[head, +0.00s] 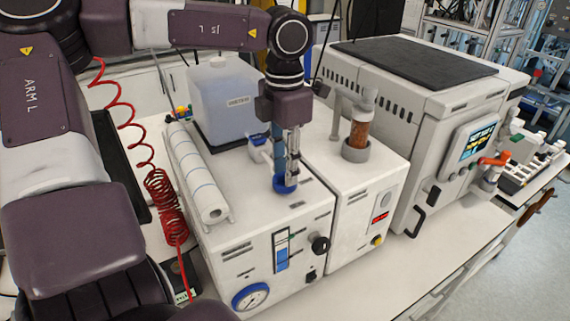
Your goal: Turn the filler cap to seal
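The blue filler cap (285,187) sits on top of the white machine (255,205) with the round gauge, near its front right part. My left gripper (287,172) points straight down right over the cap, its fingertips at the cap's upper side. I see the fingers nearly edge-on, so I cannot tell whether they are open or closed on the cap. They hide part of the cap's top. My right gripper is out of view.
A large grey oven-like unit (420,90) is further right. A red coiled hose (165,190) hangs left.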

